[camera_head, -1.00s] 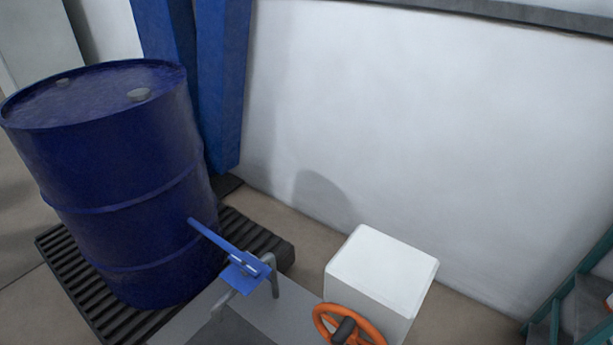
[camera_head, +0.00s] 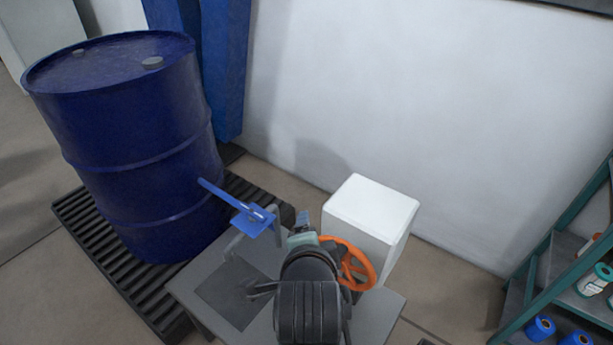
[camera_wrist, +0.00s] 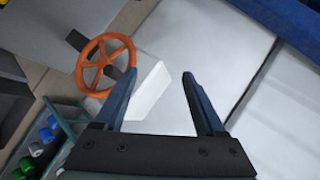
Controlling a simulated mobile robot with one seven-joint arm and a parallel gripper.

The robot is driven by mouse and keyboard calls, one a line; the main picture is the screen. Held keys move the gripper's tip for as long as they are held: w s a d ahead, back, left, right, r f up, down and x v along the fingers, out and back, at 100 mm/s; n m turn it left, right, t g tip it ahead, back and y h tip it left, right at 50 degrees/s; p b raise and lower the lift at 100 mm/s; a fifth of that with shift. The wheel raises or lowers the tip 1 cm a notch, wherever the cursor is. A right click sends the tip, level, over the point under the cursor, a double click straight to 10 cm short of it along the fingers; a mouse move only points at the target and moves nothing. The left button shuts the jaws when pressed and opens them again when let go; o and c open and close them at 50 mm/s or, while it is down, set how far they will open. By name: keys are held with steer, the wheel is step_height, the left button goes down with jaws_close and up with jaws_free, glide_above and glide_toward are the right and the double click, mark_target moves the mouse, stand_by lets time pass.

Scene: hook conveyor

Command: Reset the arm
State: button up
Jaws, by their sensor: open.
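My gripper (camera_wrist: 165,92) is open in the wrist view, its two dark blue fingers apart with nothing between their tips. In the head view my arm rises from the bottom, and the gripper end (camera_head: 304,226) is above the grey table, mostly hidden behind my wrist. A blue lever (camera_head: 232,200) stands at the table's left side.
A dark blue drum (camera_head: 130,150) stands on a black slatted pallet (camera_head: 90,235) at left. A blue post (camera_head: 222,70) and white wall (camera_head: 430,90) are behind. A green shelf rack (camera_head: 540,270) with spools is at right. The grey table (camera_head: 195,285) is below my arm.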

step_height(320, 180, up, 28)
steer(key=w+n+t+p, duration=0.1)
steer(key=n+t+p, duration=0.1)
steer(key=n+t, duration=0.55)
steer(key=s+r+n+t+p, duration=0.1)
steer(key=s+r+n+t, duration=0.3)
steer(key=r, duration=0.8)
steer(key=s+r+n+t, duration=0.3)
steer(key=s+r+t, duration=0.2)
steer(key=s+r, duration=0.4)
step_height(320, 180, up, 3)
steer(key=shift+a+f+n+p, duration=0.1)
steer(key=shift+a+n+p, duration=0.15)
steer(key=shift+n+p, duration=0.1)
